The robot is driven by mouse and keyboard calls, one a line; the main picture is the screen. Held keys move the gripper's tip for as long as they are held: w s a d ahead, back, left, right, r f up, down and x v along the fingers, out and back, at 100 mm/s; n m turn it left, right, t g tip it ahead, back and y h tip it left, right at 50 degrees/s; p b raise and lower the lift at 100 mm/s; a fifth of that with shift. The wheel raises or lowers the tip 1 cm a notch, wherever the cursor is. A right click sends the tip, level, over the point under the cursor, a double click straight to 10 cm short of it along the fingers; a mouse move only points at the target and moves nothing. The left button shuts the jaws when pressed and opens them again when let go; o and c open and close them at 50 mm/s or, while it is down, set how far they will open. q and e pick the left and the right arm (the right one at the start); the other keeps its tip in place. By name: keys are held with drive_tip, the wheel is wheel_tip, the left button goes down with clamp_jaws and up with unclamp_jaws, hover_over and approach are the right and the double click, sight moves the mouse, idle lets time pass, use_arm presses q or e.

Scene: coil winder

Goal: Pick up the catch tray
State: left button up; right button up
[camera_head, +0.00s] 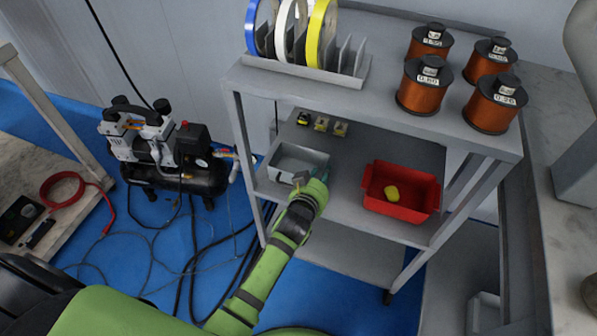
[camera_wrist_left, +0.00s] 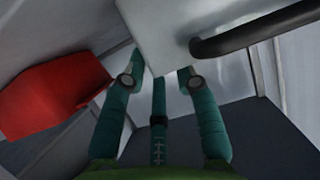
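A grey open-topped tray (camera_head: 298,160), which I take for the catch tray, sits at the left of the shelf below the rack's top. My left gripper (camera_head: 312,178) is at its front right corner, with teal fingers beside it. In the left wrist view the fingers (camera_wrist_left: 160,75) stand apart around the corner of a pale grey body (camera_wrist_left: 172,40), apparently the tray. Whether they press on it cannot be told. My right gripper is not in view.
A red bin (camera_head: 378,207) with a yellow item (camera_head: 391,193) stands right of the gripper; it also shows in the left wrist view (camera_wrist_left: 45,98). Small yellow-and-black parts (camera_head: 321,124) lie behind the tray. Copper wire spools (camera_head: 424,94) stand on the top shelf above. Rack posts flank the shelf.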

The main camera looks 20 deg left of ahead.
use_arm(q)
drive_tip(key=x, duration=0.3)
drive_tip(key=shift+w+f+b, duration=0.2)
drive_tip(key=shift+w+b, duration=0.15)
drive_tip(key=shift+b, duration=0.05)
clamp_jaws()
drive_tip(key=shift+r, duration=0.3)
